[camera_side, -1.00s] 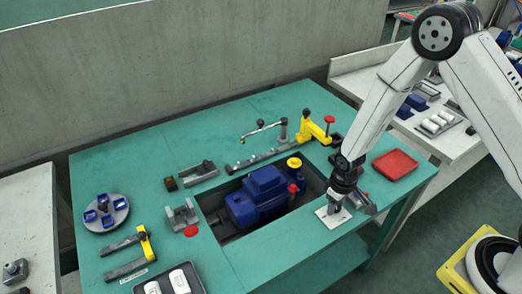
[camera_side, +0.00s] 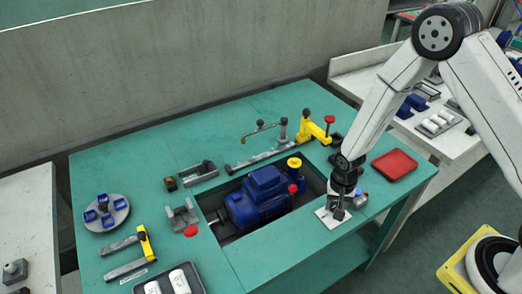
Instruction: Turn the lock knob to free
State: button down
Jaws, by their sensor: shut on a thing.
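My gripper (camera_side: 339,209) points straight down at the right front of the green bench. It is shut on a small part standing on a white square plate (camera_side: 325,217), at the place of the lock knob. The jaws hide nearly all of the knob, so its pointing direction cannot be seen. The blue pump (camera_side: 262,195) lies in the bench's recess to the left of my gripper.
A red tray (camera_side: 394,165) lies right of my gripper. A small grey and blue item (camera_side: 361,199) is close beside the jaws. A yellow clamp with a red knob (camera_side: 316,130) stands behind. A red-topped post (camera_side: 292,188) rises near the pump.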

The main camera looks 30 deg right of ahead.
aim_at(336, 205)
jog(key=shift+m, duration=0.5)
jog(key=shift+c, duration=1.2)
grip_release()
jog(key=shift+r, duration=0.15)
jog(key=shift+r, duration=3.8)
